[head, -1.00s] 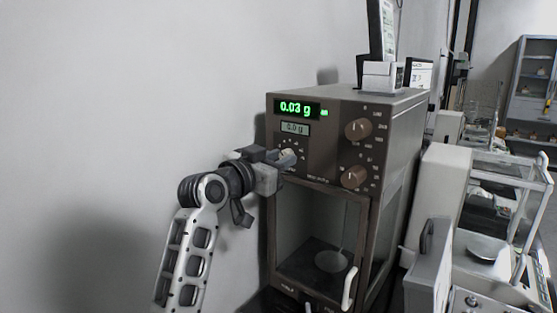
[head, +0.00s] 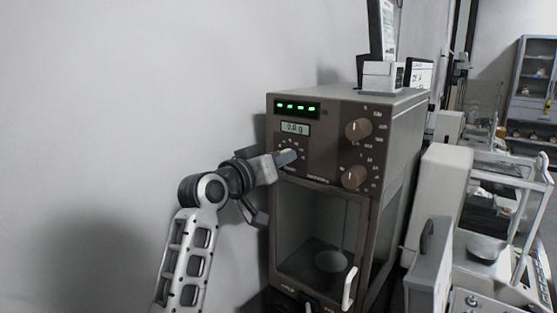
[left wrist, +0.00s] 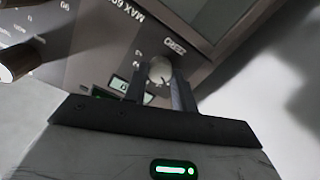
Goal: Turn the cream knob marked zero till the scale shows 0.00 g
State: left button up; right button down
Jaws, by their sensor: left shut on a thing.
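The brown scale (head: 318,155) stands at the wall with its front towards me. Its upper green display (head: 297,107) shows a row of dashes, not a number. A smaller grey display (head: 295,128) below it shows small digits that are hard to read. My left gripper (head: 286,158) is at the scale's front panel and hides most of the zero knob in the head view. In the left wrist view the cream knob (left wrist: 160,69) sits between the two fingers of the left gripper (left wrist: 160,88), which is shut on it. My right gripper is in neither view.
Two brown knobs (head: 358,129) sit to the right on the same panel. Below is a glass chamber with a pan (head: 331,261) and a white handle (head: 349,288). Other weighing equipment (head: 490,247) stands to the right. A white box (head: 383,75) is on top of the scale.

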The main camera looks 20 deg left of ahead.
pick_arm(q)
jog(key=shift+f, duration=0.1)
jog(key=o, duration=1)
jog(key=shift+s, duration=0.1)
jog(key=b+v, duration=0.3)
jog(key=v, duration=1.2)
jog(key=shift+s+a, duration=0.15)
jog(key=shift+s, duration=0.25)
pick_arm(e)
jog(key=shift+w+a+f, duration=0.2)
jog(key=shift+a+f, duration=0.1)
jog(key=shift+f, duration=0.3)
